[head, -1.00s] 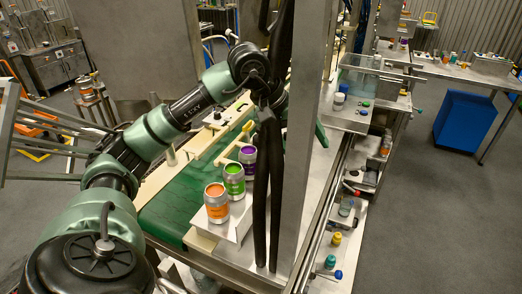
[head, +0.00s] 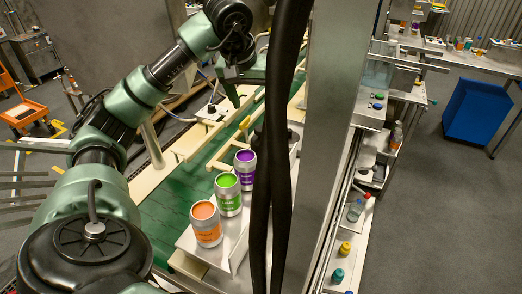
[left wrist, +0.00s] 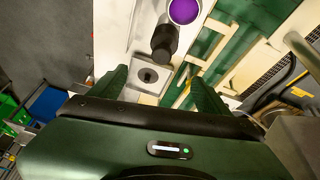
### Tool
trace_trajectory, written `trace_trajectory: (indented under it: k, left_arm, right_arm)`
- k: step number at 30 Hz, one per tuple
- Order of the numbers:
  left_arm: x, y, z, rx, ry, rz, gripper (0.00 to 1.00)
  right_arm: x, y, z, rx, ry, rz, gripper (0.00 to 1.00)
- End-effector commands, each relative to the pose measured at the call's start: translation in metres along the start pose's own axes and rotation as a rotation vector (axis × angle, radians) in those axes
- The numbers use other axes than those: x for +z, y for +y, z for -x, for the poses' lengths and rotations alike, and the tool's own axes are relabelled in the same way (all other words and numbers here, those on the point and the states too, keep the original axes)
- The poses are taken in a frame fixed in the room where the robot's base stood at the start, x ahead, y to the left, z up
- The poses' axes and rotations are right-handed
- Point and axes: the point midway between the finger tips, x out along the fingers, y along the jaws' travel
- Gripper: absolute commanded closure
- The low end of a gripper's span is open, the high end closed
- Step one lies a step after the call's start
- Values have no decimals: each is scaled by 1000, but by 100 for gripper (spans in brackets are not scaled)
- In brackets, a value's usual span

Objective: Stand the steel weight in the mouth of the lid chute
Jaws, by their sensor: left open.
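A dark cylindrical piece with a narrower knob (left wrist: 164,42) stands beside the purple-topped can in the left wrist view; it may be the steel weight. In the head view it is mostly hidden by black cables. A square pale plate with a dark round centre (left wrist: 148,78) lies just below it, between my fingers in the picture. I cannot tell for sure which part is the lid chute's mouth. My left gripper (left wrist: 160,90) is open and empty, its fingers apart above the bench. In the head view the left gripper (head: 238,88) hangs over the conveyor's far part. My right gripper is not seen.
Orange (head: 206,222), green (head: 228,194) and purple (head: 245,169) cans stand in a row on a steel plate beside the green conveyor (head: 170,212). Thick black cables (head: 282,140) and a steel post (head: 335,130) block the view to the right. Cream rails (head: 170,170) edge the belt.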

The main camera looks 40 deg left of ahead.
Motion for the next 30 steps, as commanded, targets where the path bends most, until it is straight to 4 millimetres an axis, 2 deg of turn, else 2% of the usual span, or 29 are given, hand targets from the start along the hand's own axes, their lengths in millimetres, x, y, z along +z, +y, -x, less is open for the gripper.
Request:
trace_trajectory:
  k: [1, 7, 13, 23, 30]
  left_arm:
    - [5, -1, -13, 1, 0, 0, 22]
    - [16, -3, -38, 1, 0, 0, 22]
    - [23, -4, -57, 1, 0, 0, 22]
    - [22, -5, -86, -1, -4, 1, 22]
    - [20, -5, -121, 1, -5, 0, 22]
  right_arm:
    - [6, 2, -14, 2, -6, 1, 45]
    - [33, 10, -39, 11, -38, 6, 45]
    - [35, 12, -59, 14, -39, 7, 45]
    - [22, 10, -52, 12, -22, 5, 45]
    - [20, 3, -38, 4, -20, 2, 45]
